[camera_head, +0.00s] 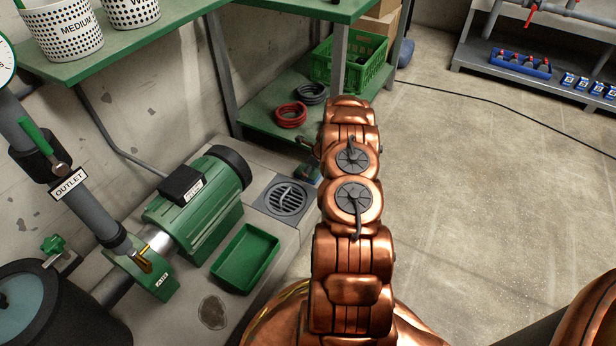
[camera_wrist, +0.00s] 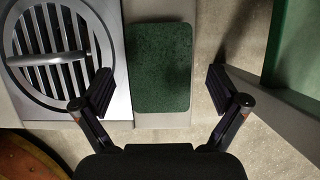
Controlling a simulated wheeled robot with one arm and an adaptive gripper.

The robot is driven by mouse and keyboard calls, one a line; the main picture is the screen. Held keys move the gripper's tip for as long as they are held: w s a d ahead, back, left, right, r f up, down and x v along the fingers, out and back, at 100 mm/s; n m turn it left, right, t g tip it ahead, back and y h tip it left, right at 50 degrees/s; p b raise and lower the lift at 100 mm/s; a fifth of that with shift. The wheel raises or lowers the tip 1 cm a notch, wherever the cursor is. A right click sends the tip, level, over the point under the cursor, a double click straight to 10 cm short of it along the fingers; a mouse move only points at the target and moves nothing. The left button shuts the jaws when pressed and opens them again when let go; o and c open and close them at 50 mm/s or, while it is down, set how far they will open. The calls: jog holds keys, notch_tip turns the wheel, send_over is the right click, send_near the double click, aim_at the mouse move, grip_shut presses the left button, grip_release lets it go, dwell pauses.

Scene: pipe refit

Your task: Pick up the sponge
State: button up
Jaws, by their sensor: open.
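The sponge (camera_wrist: 161,68) is a dark green, rounded rectangular block lying flat on a pale strip beside the drain grate. In the wrist view it sits upright in the picture, between the two fingers. My gripper (camera_wrist: 161,90) is open, with one finger on each side of the sponge and clear gaps to both of its long edges. Nothing is held. In the head view my arm covers most of the gripper, and a small dark green patch of the sponge (camera_head: 307,172) shows left of the arm.
A round metal drain grate (camera_head: 285,198) lies left of the sponge. A green tray (camera_head: 245,258) and a green pump (camera_head: 195,202) stand further left. A green shelf with red hose (camera_head: 291,115) and a green crate (camera_head: 349,62) is behind. Open floor lies to the right.

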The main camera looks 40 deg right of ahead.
jog(key=shift+x, duration=0.85)
jog(key=shift+f, duration=0.25)
jog(key=shift+c, duration=0.4)
jog(key=c, duration=0.7)
